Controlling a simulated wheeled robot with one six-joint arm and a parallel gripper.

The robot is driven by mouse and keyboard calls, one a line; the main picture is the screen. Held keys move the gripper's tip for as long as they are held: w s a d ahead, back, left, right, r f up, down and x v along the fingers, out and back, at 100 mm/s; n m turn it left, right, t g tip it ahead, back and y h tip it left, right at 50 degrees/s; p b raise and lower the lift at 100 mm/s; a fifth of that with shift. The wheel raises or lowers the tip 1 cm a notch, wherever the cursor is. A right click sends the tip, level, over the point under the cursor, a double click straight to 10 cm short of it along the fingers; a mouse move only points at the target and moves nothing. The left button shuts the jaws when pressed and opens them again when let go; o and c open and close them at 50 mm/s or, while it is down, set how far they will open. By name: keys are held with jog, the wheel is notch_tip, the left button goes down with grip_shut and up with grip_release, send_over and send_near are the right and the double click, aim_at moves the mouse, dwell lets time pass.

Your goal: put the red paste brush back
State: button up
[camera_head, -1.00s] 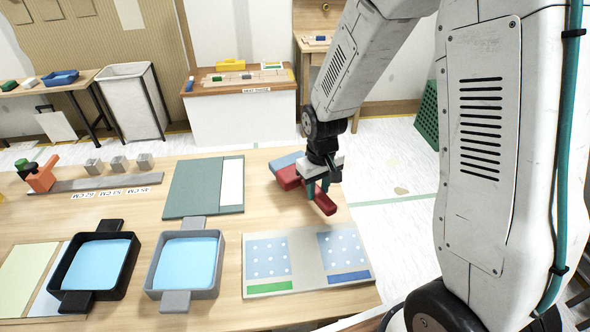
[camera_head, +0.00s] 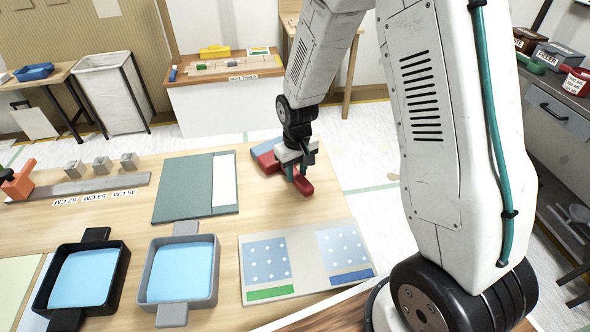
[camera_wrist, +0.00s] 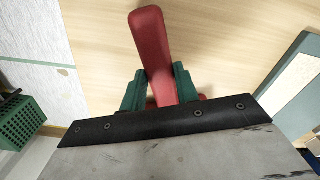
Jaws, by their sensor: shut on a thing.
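The red paste brush (camera_head: 304,186) is at the right far part of the wooden table. Its red handle (camera_wrist: 153,45) points away between the two green fingers in the wrist view. My gripper (camera_wrist: 160,82) is shut on the handle, and it also shows over the table in the head view (camera_head: 292,172). A wider red part of the brush shows left of the gripper. The wrist hides the rest of it in the wrist view. I cannot tell whether the brush touches the table.
A light blue flat piece (camera_head: 265,146) lies just behind the brush. A green board (camera_head: 180,188), a dotted panel (camera_head: 305,240) and two trays with blue pads, one grey (camera_head: 148,290), are nearby. At far right, a counter holds a red pot (camera_head: 574,82) and dark labelled bins.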

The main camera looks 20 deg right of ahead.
jog(key=o, duration=1.1)
jog(key=shift+f, duration=0.15)
jog(key=r, duration=0.8)
jog(key=shift+d+r, duration=0.1)
jog(key=shift+d, duration=0.1)
jog(key=s+d+r+m, duration=0.1)
jog(key=s+d+r, duration=0.1)
jog(key=s+r, duration=1.15)
jog(key=shift+m+t, duration=0.6)
jog(key=shift+t, duration=0.1)
jog(key=s+r, duration=0.2)
jog(key=s, duration=0.2)
jog(key=s+r, duration=0.3)
jog(key=s, duration=0.2)
jog(key=s+r, duration=0.2)
jog(key=s, duration=0.3)
jog(key=shift+d+r, duration=0.25)
jog(key=shift+d, duration=0.1)
